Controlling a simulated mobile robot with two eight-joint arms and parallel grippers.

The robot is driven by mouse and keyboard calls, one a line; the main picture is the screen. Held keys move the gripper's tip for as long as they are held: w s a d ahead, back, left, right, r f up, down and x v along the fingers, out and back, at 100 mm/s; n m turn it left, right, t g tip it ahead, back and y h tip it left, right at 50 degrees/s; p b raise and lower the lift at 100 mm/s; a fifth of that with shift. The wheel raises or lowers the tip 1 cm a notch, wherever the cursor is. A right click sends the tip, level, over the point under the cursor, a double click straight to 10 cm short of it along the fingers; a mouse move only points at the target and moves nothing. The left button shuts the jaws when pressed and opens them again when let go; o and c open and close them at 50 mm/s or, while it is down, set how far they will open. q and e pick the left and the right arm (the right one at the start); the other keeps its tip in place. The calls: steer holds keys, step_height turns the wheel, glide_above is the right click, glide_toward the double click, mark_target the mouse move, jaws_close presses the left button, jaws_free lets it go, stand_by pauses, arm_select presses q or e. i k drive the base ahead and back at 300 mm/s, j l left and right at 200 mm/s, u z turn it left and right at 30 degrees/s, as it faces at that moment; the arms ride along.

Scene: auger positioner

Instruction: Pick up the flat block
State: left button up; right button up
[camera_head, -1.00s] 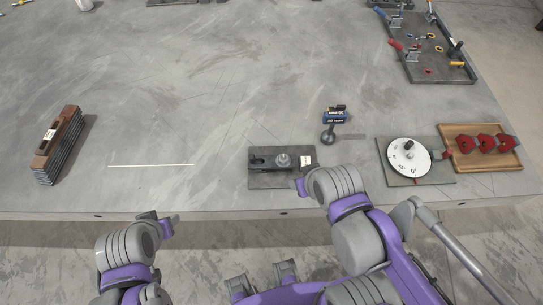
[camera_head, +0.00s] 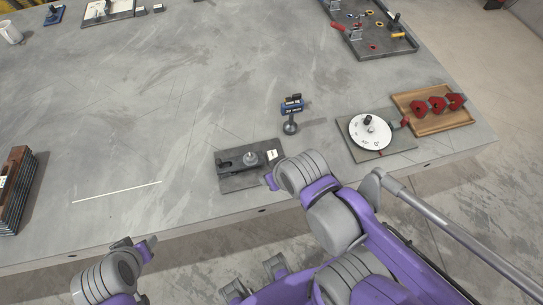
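No thing in view can be surely told as the flat block. A stack of thin dark plates with a brown top piece (camera_head: 14,172) stands at the left edge of the picture, partly cut off. A flat dark plate (camera_head: 238,181) with a black clamp-like part, a round grey knob and a white label lies near the table's front edge. My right gripper (camera_head: 271,181) is just right of this plate, mostly hidden by its own wrist. My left gripper (camera_head: 150,244) is at the table's front edge, away from the plates. The fingers are too small to read.
A blue gauge on a stand (camera_head: 291,113) is behind the dark plate. A white dial on a base (camera_head: 371,131) and a wooden tray with red parts (camera_head: 434,125) are at the right. A tool tray (camera_head: 377,49) is at the back. The middle of the grey table (camera_head: 170,100) is clear.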

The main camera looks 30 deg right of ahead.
mark_target(270, 154)
steer(key=l, duration=0.45)
steer(key=k+l, duration=0.15)
steer(key=l, duration=0.75)
steer(key=k+u, duration=0.05)
